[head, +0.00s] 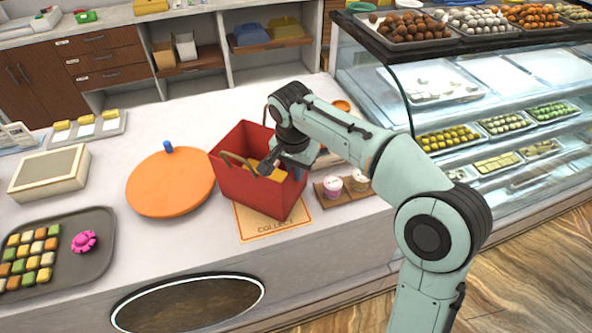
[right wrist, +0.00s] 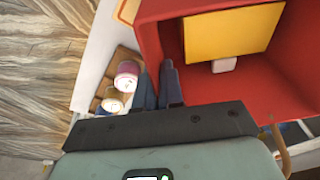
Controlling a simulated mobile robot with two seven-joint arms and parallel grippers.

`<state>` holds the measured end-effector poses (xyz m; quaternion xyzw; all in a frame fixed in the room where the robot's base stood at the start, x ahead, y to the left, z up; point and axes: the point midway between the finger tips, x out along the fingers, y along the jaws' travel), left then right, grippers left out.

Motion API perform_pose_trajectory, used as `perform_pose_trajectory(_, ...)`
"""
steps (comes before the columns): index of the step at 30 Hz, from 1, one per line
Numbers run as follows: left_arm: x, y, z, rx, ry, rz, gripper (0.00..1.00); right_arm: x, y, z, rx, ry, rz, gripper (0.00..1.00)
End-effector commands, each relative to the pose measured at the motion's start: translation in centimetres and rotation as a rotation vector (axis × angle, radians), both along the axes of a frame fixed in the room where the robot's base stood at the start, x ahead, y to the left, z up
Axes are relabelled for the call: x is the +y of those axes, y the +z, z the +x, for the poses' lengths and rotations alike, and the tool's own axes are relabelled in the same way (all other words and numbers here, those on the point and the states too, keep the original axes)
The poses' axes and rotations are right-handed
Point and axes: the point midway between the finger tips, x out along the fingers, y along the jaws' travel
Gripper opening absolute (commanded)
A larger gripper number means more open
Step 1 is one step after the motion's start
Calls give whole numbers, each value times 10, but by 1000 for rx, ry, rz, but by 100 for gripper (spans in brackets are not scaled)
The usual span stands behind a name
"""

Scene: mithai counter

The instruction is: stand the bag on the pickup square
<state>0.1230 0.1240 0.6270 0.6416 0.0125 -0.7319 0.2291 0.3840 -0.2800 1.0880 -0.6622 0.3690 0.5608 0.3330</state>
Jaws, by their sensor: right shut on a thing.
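The red bag (head: 240,188) with tan loop handles is at the middle of the counter, over the back part of the tan pickup square (head: 254,226) marked COLLECT. The square's front edge and lettering show. The bag is open at the top and looks roughly upright; I cannot tell whether its base touches the square. My right gripper (head: 265,168) is shut on the bag's rim. In the right wrist view its fingers (right wrist: 159,75) pinch the red wall (right wrist: 151,35). A yellow box (right wrist: 230,35) and a small white thing are inside the bag. My left gripper is not in view.
A small wooden tray (head: 330,200) with two small tubs (head: 332,185) stands close right of the bag. An orange round lid (head: 170,185) lies left. A dark sweets tray (head: 75,262) is at the front left. The glass display case (head: 430,90) rises at the right.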

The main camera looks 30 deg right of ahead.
Motion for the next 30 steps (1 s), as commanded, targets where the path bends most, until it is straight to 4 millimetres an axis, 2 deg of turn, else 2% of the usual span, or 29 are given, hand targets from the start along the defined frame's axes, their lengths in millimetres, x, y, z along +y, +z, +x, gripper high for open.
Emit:
perform_pose_trajectory(8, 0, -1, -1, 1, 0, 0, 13, 0, -1, 1, -3, 0, 1, 0)
perform_pose_trajectory(9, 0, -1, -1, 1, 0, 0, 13, 0, -2, 0, -1, 0, 0, 14)
perform_pose_trajectory(11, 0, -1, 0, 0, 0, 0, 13, 0, -1, 0, -1, 0, 0, 33)
perform_pose_trajectory(19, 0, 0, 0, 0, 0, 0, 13, 0, -1, 0, -1, 0, 0, 33)
perform_pose_trajectory(23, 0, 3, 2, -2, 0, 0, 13, 1, 7, 1, -4, 1, 0, 33)
perform_pose_trajectory(26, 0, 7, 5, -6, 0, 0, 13, 2, 22, 0, -7, 1, 0, 33)
perform_pose_trajectory(30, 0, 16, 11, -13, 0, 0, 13, 6, 53, -2, -9, 1, 1, 33)
